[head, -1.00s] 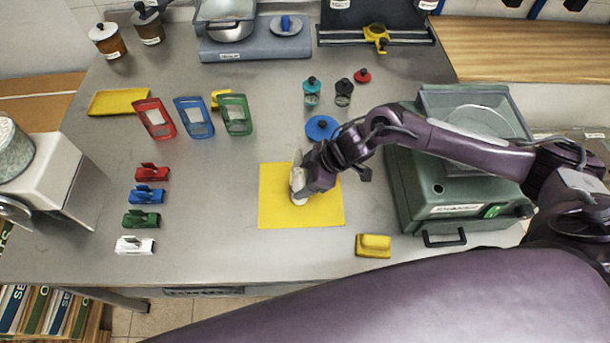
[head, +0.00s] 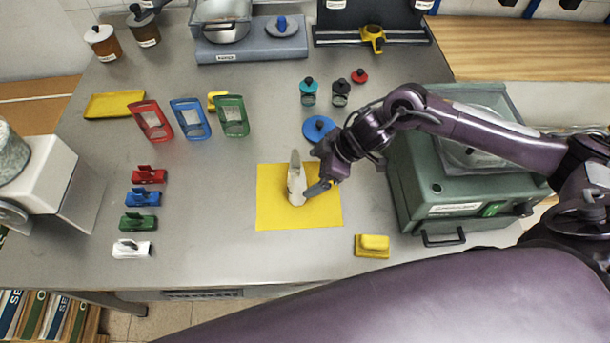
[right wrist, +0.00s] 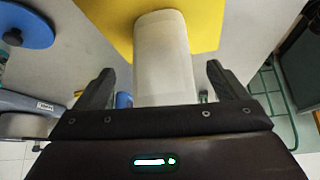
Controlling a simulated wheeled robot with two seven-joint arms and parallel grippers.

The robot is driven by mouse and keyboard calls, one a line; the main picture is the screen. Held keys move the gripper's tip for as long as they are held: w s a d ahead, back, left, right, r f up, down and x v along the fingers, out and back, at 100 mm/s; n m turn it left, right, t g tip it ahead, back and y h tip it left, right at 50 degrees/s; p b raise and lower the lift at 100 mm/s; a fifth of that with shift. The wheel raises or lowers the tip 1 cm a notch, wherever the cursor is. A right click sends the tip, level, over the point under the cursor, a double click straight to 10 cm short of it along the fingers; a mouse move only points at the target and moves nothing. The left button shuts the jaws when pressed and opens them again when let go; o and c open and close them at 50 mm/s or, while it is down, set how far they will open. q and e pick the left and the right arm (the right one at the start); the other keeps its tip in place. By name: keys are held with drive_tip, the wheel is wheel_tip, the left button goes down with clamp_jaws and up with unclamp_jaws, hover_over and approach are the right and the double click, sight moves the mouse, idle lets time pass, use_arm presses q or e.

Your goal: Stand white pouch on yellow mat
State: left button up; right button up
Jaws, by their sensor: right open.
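The white pouch (head: 296,180) stands upright on the yellow mat (head: 270,215), near the middle of the mat. In the right wrist view the pouch (right wrist: 163,60) shows its pale face ahead of the jaws, with the mat (right wrist: 205,22) behind it. My right gripper (head: 318,188) is open, just to the right of the pouch in the head view. In the right wrist view its two fingers (right wrist: 160,85) are spread wide with clear gaps on both sides of the pouch. My left gripper is not in view.
Red, blue and green pouches (head: 190,118) stand at the left back. Several coloured clips (head: 140,198) lie at the left. A blue lid (head: 319,127) lies behind the mat. A green machine (head: 450,190) stands at the right, and a yellow block (head: 373,244) lies in front. Bare table surrounds the mat.

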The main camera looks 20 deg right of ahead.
drive_tip(key=v, duration=0.6)
drive_tip(key=shift+r, duration=0.2)
drive_tip(key=shift+s, duration=0.1)
